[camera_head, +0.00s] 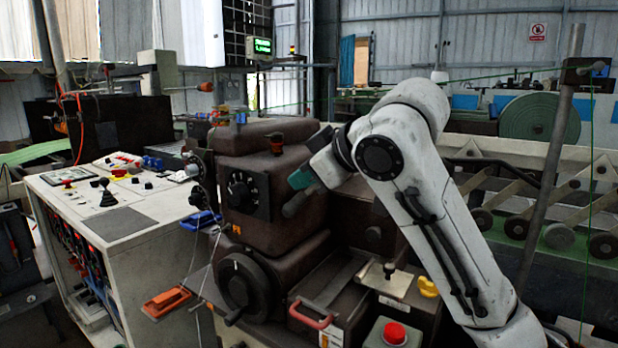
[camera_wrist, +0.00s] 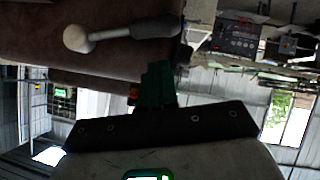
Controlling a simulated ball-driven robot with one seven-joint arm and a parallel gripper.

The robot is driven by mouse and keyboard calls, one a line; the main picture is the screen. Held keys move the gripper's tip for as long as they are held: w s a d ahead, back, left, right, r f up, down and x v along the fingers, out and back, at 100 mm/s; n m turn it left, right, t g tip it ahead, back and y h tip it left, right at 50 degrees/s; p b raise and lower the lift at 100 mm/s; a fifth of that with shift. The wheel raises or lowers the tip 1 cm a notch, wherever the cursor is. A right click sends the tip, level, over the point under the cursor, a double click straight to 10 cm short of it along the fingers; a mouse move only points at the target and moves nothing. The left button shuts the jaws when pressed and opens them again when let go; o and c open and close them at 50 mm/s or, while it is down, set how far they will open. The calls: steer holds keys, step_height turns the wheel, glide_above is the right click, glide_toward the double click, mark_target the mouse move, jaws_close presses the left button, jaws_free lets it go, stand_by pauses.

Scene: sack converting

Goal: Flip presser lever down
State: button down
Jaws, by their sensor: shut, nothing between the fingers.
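The presser lever, a grey rod with a rounded end knob, sticks out from the brown machine head (camera_head: 262,165). In the head view the lever (camera_head: 296,203) slopes down to the left, just below my gripper (camera_head: 300,179). In the wrist view the lever (camera_wrist: 135,30) lies across the top, with its pale ball end at the left. My gripper (camera_wrist: 158,72) has dark green fingers, shut and empty, with the tips close to the rod. I cannot tell whether they touch it. My arm hides the machine's right side.
A control cabinet (camera_head: 125,215) stands at the left. A round handwheel (camera_head: 244,284) and a dial (camera_head: 241,193) are on the machine. Below are an orange handle (camera_head: 167,302), a red handle (camera_head: 310,314), a small black lever (camera_head: 389,270) and a red button (camera_head: 394,333).

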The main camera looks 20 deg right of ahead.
steer(key=v, duration=1)
steer(key=shift+r, duration=0.3)
steer(key=shift+d, duration=0.15)
steer(key=shift+s, duration=0.1)
